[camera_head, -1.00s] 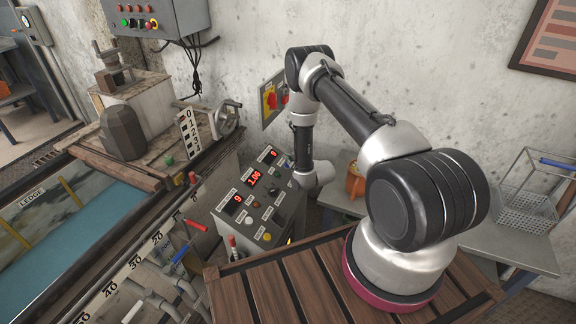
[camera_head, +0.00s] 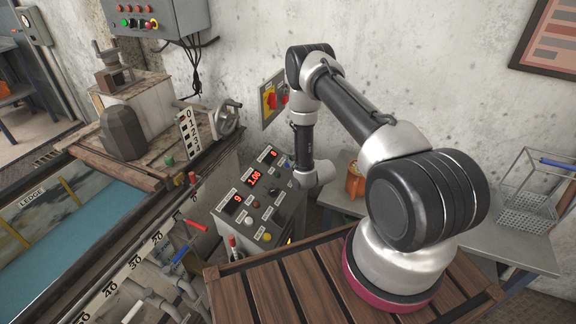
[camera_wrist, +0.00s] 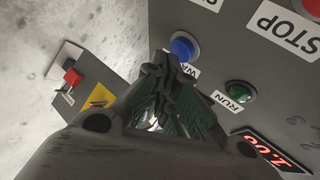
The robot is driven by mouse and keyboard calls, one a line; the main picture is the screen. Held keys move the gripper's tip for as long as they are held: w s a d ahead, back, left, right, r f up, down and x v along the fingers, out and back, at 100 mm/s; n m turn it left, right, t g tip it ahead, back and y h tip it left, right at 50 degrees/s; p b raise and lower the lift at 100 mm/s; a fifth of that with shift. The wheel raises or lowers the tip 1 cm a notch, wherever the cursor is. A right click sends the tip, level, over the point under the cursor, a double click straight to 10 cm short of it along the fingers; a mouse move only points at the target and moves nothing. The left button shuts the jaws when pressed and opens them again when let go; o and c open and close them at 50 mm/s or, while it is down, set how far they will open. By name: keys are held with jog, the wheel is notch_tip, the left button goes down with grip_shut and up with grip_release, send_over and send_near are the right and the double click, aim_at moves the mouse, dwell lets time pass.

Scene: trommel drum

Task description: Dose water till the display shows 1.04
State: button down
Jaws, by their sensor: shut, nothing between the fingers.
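The control panel (camera_head: 228,205) stands left of my arm, its sloped face carrying several buttons and red displays. In the head view my wrist hides the gripper.
In the wrist view a green button (camera_wrist: 239,93) labelled RUN is right of the fingertips, and a red button (camera_wrist: 312,7) is by a STOP label. A red-and-yellow switch (camera_head: 270,97) is on the wall behind. A grey table with a wire basket (camera_head: 528,210) stands right.

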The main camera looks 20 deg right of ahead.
jog(key=shift+s+d+r, duration=0.1)
jog(key=shift+r, duration=0.25)
jog(key=shift+r, duration=0.1)
jog(key=r, duration=0.1)
jog(key=s+d+r, duration=0.1)
jog(key=r, duration=0.2)
jog(key=shift+s+d+r, duration=0.1)
jog(key=shift+s+d, duration=0.25)
dwell(0.6)
